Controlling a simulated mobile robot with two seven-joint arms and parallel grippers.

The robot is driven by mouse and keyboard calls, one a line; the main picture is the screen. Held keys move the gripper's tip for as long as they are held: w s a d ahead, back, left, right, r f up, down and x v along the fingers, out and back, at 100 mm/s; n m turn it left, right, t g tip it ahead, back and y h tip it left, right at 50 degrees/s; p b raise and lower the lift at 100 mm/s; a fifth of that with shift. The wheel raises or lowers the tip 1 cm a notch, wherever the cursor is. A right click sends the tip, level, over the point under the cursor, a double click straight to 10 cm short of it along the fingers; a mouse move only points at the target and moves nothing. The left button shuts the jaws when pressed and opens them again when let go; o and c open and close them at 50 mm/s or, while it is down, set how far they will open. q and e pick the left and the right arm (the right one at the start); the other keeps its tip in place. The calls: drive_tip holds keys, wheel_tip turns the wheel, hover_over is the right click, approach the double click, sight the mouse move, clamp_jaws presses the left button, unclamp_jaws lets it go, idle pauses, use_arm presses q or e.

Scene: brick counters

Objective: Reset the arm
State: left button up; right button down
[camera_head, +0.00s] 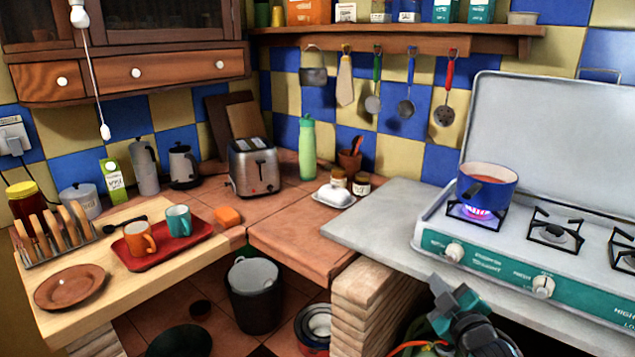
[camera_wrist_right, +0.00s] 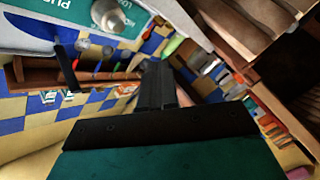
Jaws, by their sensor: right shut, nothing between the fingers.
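My right gripper (camera_head: 455,300) is low in the head view, in front of the stove, below the level of the counter top. It is shut and empty. In the right wrist view its dark closed fingers (camera_wrist_right: 157,85) point away from the camera into the room, with nothing between them. The wrist view is tilted, with the stove front at its upper left. My left gripper is not in either view.
The stove (camera_head: 540,277) carries a blue pot (camera_head: 487,190) over a lit burner. A grey counter (camera_head: 375,222) ends above a brick pillar (camera_head: 365,290). At left, a wooden counter holds a red tray (camera_head: 185,240) with two mugs. A bin (camera_head: 255,300) stands on the floor.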

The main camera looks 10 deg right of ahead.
drive_tip(key=s+a+f+m+g+y, duration=0.1)
drive_tip(key=s+a+f+m+g, duration=0.1)
drive_tip(key=s+a+f, duration=0.3)
drive_tip(key=s+a+f+m+g+y, duration=0.1)
drive_tip(key=s+a+f, duration=0.4)
drive_tip(key=s, duration=0.5)
drive_tip(key=s+a+f+m+g+y, duration=0.1)
drive_tip(key=s+a+f+m+g, duration=0.2)
drive_tip(key=s+a+f, duration=0.2)
drive_tip(key=s+a, duration=0.1)
drive_tip(key=s, duration=0.2)
drive_tip(key=shift+s+f, duration=0.15)
drive_tip(key=shift+f, duration=0.2)
